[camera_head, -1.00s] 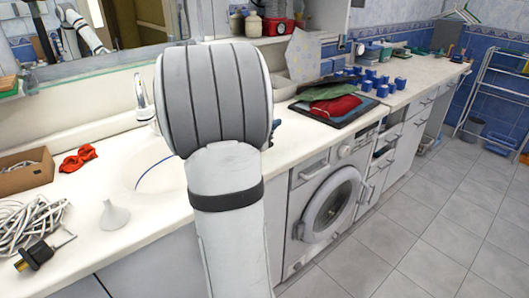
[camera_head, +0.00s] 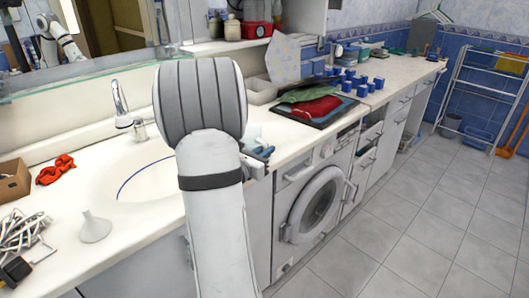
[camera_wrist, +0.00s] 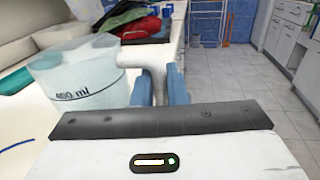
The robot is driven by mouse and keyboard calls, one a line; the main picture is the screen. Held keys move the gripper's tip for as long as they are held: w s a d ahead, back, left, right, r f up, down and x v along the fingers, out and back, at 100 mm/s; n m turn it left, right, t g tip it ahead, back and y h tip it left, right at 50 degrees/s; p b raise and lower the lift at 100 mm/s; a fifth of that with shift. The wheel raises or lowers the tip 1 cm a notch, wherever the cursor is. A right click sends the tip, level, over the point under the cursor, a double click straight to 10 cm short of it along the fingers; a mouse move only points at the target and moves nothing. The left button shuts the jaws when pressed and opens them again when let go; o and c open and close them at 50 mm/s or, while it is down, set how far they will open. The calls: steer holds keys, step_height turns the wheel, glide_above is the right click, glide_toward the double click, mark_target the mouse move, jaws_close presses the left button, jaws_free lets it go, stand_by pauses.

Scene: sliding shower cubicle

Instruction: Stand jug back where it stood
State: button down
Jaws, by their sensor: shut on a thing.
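The jug (camera_wrist: 78,80) is a clear, bluish measuring vessel with a "400 ml" mark, at the left in the wrist view. It looks upright. My gripper (camera_wrist: 160,90) is shut on its pale handle (camera_wrist: 155,58), with a blue finger on either side. In the head view, my gripper (camera_head: 263,152) shows just right of my arm, over the counter edge near the basin. My arm hides most of the jug there. I cannot tell whether its base touches the counter.
Right of my gripper lies a dark board (camera_head: 330,115) with folded clothes. Several blue blocks stand behind it. A washing machine (camera_head: 310,205) is below.

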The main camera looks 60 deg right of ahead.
steer(key=shift+r, duration=0.1)
steer(key=shift+f, duration=0.25)
steer(key=c, duration=1.5)
jaws_free()
steer(key=shift+r, duration=0.1)
steer(key=shift+o, duration=0.2)
steer(key=shift+r, duration=0.15)
steer(key=a, duration=1.2)
steer(key=shift+w, duration=0.3)
steer(key=shift+a, duration=0.1)
